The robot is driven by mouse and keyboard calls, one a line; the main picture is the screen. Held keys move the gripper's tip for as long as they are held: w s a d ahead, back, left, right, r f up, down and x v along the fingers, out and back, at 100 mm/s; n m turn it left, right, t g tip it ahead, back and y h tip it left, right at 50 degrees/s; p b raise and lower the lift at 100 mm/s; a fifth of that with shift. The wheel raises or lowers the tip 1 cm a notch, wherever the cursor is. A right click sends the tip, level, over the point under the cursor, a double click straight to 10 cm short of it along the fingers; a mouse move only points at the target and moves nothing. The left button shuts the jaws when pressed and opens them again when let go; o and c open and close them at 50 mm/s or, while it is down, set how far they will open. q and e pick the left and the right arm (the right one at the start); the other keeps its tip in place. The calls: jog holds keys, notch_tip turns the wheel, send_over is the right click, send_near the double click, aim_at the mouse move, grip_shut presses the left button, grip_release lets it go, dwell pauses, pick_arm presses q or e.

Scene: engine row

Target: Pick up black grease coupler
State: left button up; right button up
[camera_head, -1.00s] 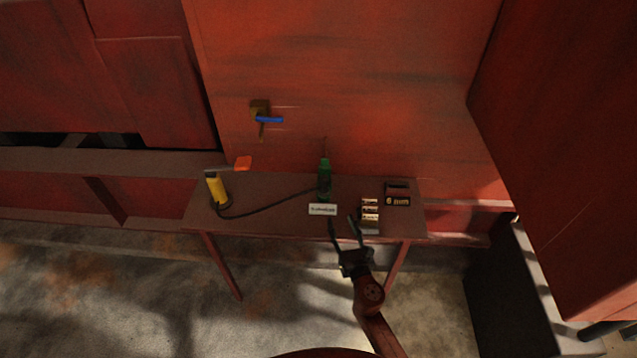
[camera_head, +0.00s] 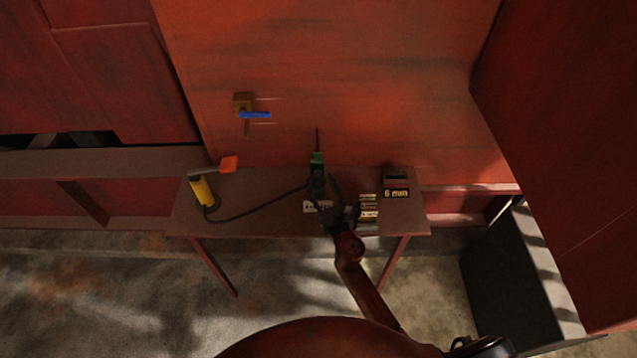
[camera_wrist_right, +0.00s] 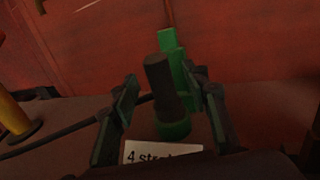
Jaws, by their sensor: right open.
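A black cylinder (camera_wrist_right: 160,82), which looks like the black grease coupler, stands nearly upright on a round green base (camera_wrist_right: 173,127) in the right wrist view. A taller green part (camera_wrist_right: 172,42) rises just behind it. In the head view the green item (camera_head: 317,161) is on the table, and the coupler is hard to separate from my gripper. My right gripper (camera_head: 335,199) is open. In the right wrist view its fingers (camera_wrist_right: 165,80) stand on either side of the black cylinder, with gaps visible. My left gripper is not in view.
The table (camera_head: 265,225) has a yellow canister (camera_head: 202,191) at left, with a black hose (camera_head: 255,211) running towards the green item. A white label (camera_wrist_right: 150,152) lies in front. Small labelled boxes (camera_head: 368,207) and a "6 mm" block (camera_head: 396,193) stand at right. A red wall is behind.

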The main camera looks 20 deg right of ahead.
aim_at(319, 181)
jog(key=shift+w+a+f, duration=0.15)
jog(key=shift+w, duration=1.3)
jog(key=c, duration=0.8)
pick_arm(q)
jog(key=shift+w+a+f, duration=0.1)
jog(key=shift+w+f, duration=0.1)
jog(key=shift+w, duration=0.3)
pick_arm(e)
grip_shut()
